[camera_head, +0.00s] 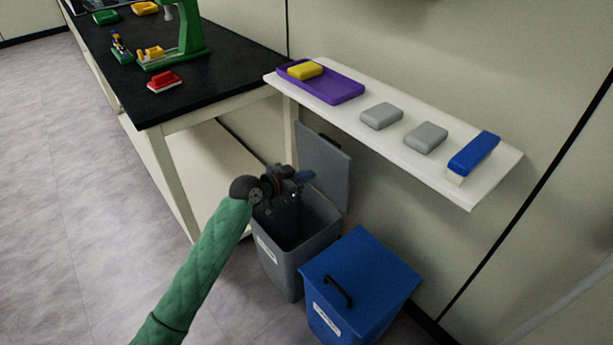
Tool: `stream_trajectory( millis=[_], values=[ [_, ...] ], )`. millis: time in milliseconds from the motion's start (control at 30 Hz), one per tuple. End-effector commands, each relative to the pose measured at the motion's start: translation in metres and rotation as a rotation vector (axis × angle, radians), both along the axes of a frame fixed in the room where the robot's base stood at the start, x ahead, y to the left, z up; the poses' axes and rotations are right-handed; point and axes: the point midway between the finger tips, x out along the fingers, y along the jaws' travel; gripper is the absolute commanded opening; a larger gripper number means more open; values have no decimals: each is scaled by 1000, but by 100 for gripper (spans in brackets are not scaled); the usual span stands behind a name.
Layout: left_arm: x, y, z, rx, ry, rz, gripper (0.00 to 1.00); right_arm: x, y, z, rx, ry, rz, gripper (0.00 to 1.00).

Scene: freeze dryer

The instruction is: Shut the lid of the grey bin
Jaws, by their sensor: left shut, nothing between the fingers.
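The grey bin (283,262) stands on the floor below the white shelf, between the black-topped bench and a blue bin. Its lid (324,168) is open and stands upright at the back, by the wall. My left arm, in a green sleeve, comes in from the lower left. My left gripper (305,176) is over the open bin, shut and empty, with its tip near the inner face of the lid. I cannot tell whether it touches the lid. The gripper hides part of the bin's opening. My right gripper is not in view.
A blue bin (373,272) with its lid closed stands right beside the grey bin. The bench (220,81) is at the left. Floor at far left is clear.

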Motion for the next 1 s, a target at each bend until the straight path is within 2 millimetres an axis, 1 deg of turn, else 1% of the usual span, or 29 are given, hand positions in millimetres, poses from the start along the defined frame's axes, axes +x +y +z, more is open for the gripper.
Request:
stream_trajectory(
  millis=[367,1000],
  values=[
    [-2,3,-3,-10,-7,0,0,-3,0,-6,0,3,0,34],
    [-5,6,-6,-22,-17,1,0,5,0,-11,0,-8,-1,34]
  ],
)
